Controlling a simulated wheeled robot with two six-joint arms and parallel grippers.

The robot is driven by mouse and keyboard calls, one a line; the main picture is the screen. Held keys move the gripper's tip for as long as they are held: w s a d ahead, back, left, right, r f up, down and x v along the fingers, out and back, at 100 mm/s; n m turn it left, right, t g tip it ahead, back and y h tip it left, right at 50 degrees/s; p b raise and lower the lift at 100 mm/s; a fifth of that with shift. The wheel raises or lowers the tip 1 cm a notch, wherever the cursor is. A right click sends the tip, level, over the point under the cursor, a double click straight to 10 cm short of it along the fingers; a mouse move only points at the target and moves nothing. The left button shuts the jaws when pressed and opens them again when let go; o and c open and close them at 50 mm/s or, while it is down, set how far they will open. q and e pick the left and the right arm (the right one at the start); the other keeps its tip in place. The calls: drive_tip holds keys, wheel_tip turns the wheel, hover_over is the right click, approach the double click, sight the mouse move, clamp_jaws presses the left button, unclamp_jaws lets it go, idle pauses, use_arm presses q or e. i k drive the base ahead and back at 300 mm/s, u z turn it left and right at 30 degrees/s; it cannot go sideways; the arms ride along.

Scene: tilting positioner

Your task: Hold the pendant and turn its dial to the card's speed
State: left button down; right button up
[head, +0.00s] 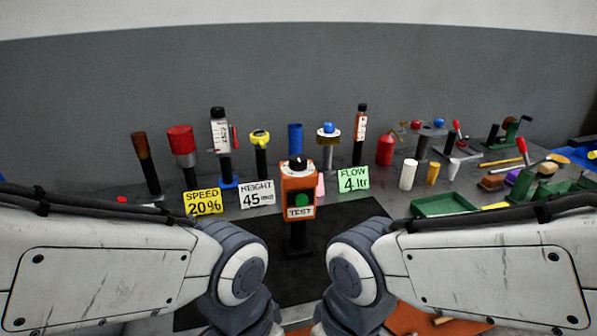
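The orange pendant (298,185) stands upright in a dark holder (298,237) in the middle of the head view. It has a black dial (297,163) on top, a green button (301,200) and a TEST label on its front. The dial's setting is too small to read. The yellow speed card (203,202) reads SPEED 20% and stands left of the pendant. My two arms come in from both sides in front of the pendant, bending down at the bottom. Neither gripper shows, and nothing of mine touches the pendant.
A white HEIGHT 45 mm card (257,194) and a green FLOW 4 ltr card (353,179) flank the pendant. Several upright tools and a red cylinder (181,140) stand behind. A green tray (445,205) and clutter lie right. The black mat (345,225) around the pendant is mostly clear.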

sight(297, 162)
drive_tip(key=u, duration=2.05)
drive_tip(key=k, duration=0.95)
drive_tip(key=z, duration=1.6)
drive_tip(key=i, duration=0.5)
drive_tip(key=u, duration=0.05)
